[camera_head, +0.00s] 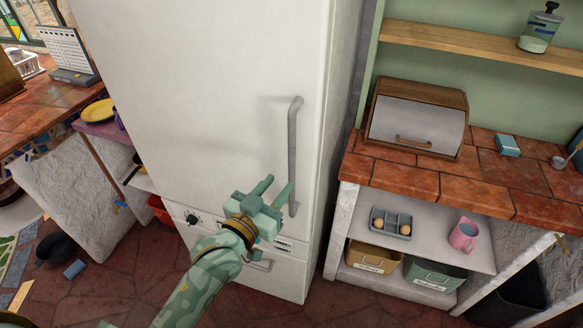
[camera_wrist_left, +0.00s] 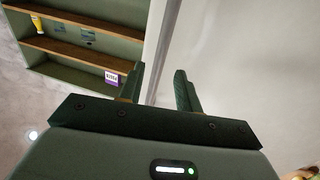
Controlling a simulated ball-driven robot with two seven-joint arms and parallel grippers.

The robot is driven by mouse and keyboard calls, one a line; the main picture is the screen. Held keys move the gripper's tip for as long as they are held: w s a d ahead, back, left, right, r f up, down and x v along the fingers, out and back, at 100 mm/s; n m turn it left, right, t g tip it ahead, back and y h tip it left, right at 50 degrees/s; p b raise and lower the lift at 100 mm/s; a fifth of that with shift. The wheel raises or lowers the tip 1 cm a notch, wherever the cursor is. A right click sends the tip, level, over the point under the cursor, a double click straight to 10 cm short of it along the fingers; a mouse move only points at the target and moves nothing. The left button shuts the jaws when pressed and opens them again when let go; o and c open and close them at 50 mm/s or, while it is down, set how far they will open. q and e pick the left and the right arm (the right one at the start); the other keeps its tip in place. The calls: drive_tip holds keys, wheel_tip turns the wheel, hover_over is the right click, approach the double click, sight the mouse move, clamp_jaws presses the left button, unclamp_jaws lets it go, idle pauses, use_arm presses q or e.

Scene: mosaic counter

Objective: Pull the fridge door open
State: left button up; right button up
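The white fridge (camera_head: 215,80) stands in the middle of the head view with its large upper door shut. A grey vertical bar handle (camera_head: 293,150) is on the door's right side. My green left gripper (camera_head: 279,183) is in front of the door, by the handle's lower end. Its two fingers are apart, also in the left wrist view (camera_wrist_left: 157,82). One finger overlaps the handle in the picture; I cannot tell whether they touch. In the wrist view a pale door surface (camera_wrist_left: 245,70) fills the right, and a narrow grey strip runs between the fingers. My right gripper is out of view.
A tiled counter (camera_head: 520,205) with a wooden bread box (camera_head: 418,117) stands right of the fridge, with a lower shelf holding a pink jug (camera_head: 464,235). Left are another counter (camera_head: 45,105) and a yellow plate (camera_head: 99,111). A red floor (camera_head: 125,285) shows in front.

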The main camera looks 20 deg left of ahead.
sight(290, 171)
use_arm(q)
drive_tip(key=x, duration=0.7)
drive_tip(key=shift+w, duration=0.2)
drive_tip(key=shift+s, duration=0.1)
clamp_jaws()
